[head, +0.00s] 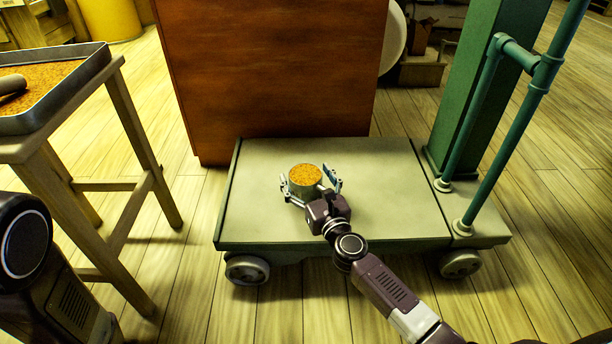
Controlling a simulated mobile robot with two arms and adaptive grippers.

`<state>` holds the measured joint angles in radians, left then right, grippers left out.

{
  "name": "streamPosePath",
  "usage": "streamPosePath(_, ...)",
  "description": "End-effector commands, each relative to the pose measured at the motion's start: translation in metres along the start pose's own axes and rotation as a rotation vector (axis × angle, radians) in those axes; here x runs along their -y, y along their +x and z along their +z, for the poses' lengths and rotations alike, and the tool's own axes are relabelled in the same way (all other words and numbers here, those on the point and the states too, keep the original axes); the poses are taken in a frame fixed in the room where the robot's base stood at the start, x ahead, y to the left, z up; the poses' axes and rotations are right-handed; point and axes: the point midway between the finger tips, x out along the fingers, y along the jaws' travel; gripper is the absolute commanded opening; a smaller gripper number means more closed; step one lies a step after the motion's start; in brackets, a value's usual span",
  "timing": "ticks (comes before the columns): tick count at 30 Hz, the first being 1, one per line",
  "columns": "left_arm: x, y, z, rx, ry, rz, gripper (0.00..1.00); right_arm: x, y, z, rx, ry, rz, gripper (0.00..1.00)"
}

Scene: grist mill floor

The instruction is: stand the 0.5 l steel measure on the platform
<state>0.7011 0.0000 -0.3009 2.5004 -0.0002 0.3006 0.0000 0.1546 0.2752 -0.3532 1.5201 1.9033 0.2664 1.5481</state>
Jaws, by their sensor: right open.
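The steel measure (305,181) is a small round cup filled to near its rim with orange-brown grain. It stands upright on the pale green platform (385,170) of a low wheeled truck, near the middle of the deck. My right gripper (312,185) is open, with one finger on each side of the measure. I cannot tell whether either finger touches it. The measure's near lower side is partly hidden by the gripper. My left arm shows at the lower left edge, but its gripper is out of view.
A wooden stand at the left holds a metal tray (85,72) of grain with a scoop handle. A large reddish-brown cabinet (270,70) stands behind the platform. A green post (470,85) and rail (515,120) rise at the platform's right end. Plank floor is clear in front.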

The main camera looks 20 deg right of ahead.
Motion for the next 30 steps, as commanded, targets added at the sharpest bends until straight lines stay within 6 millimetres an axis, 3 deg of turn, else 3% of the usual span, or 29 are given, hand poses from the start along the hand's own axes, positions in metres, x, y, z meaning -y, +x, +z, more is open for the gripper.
streamPosePath(15, 0.003, 0.014, 0.005, 0.001, 0.001, 0.000, 0.40, 0.000, -0.068, 0.000, -0.001, 0.001, 0.000, 0.81)
streamPosePath(30, 0.003, 0.014, 0.006, 0.002, 0.001, 0.000, 0.40, 0.000, -0.075, 0.000, 0.000, 0.000, 0.000, 0.81)
